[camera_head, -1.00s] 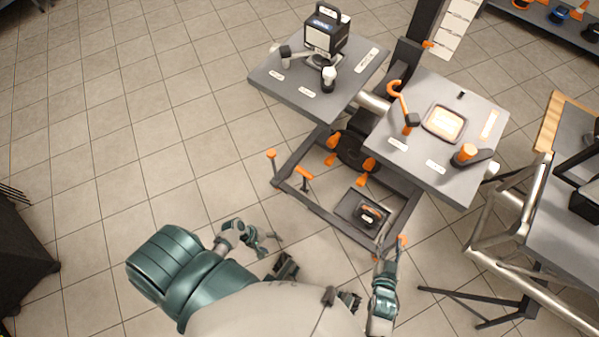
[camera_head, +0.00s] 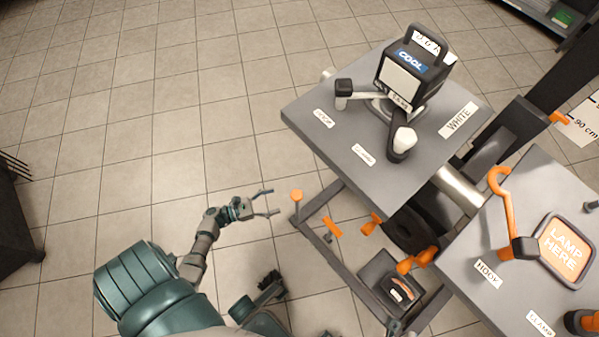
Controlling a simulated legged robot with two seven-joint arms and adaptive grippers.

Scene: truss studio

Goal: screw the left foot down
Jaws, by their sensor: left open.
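The left foot screw is an orange round knob (camera_head: 297,196) on a short stem. It stands at the near left corner of the dark cart frame (camera_head: 345,262), low near the floor. My left gripper (camera_head: 271,202) is just left of the knob, with its two thin fingers spread and pointing toward it. The fingers look empty and a small gap shows between them and the knob. Whether they are at the knob's height is hard to tell.
An orange T-shaped handle (camera_head: 332,228) and other orange knobs are on the frame. Above are a grey tabletop (camera_head: 310,113) with a lamp box (camera_head: 413,72), and a second tabletop (camera_head: 463,254) with an orange hook (camera_head: 505,210). Open tiled floor lies left.

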